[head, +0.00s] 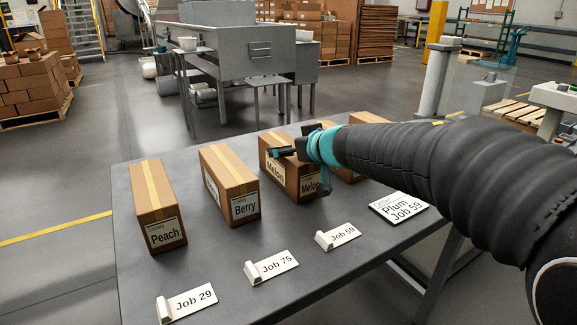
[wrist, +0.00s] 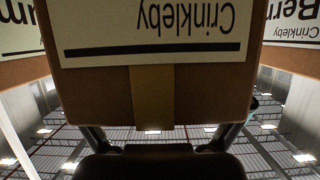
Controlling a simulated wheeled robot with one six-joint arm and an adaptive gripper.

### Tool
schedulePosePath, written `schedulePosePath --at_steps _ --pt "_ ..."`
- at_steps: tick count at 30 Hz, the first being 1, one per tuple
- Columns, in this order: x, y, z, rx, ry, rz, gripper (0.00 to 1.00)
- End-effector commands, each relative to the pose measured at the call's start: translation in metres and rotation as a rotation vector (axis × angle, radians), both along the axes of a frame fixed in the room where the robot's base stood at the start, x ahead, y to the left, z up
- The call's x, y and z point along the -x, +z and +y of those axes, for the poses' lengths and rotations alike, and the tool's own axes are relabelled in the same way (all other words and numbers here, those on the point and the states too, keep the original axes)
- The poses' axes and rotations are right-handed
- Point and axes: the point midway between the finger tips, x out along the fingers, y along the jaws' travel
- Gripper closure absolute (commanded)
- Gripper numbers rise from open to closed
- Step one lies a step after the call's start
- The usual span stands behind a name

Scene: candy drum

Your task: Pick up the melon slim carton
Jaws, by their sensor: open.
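The melon carton (head: 277,172) is a brown slim box with tape on top and white Melon labels. It stands upright on the grey table (head: 230,285), third from the left in the row. My gripper (head: 304,168) is open at the upper part of this carton, partly covering it in the head view. In the wrist view a carton face with an upside-down Crinkleby label (wrist: 155,30) fills the middle, very close. The gripper's fingers (wrist: 160,138) show below it, with their tips hidden behind the carton. I cannot tell whether they touch it.
The Peach carton (head: 158,205) and Berry carton (head: 229,185) stand to the left. A fourth carton (head: 345,175) on the right is mostly hidden by my arm. Job 29 (head: 187,303), Job 75 (head: 271,266) and Job 59 (head: 337,237) signs and a Plum card (head: 399,207) lie in front.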

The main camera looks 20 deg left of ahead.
Motion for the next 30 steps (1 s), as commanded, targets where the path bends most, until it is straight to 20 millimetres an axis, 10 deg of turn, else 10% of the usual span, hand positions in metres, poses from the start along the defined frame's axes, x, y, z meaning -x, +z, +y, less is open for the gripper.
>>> schedulePosePath --at_steps 14,23,30 --pt "-0.014 -0.009 0.016 0.0 -0.001 0.0 0.03" --pt "-0.014 -0.009 0.015 0.0 -0.001 0.0 0.78" --pt "-0.014 -0.007 0.015 0.0 -0.002 -0.001 0.8"
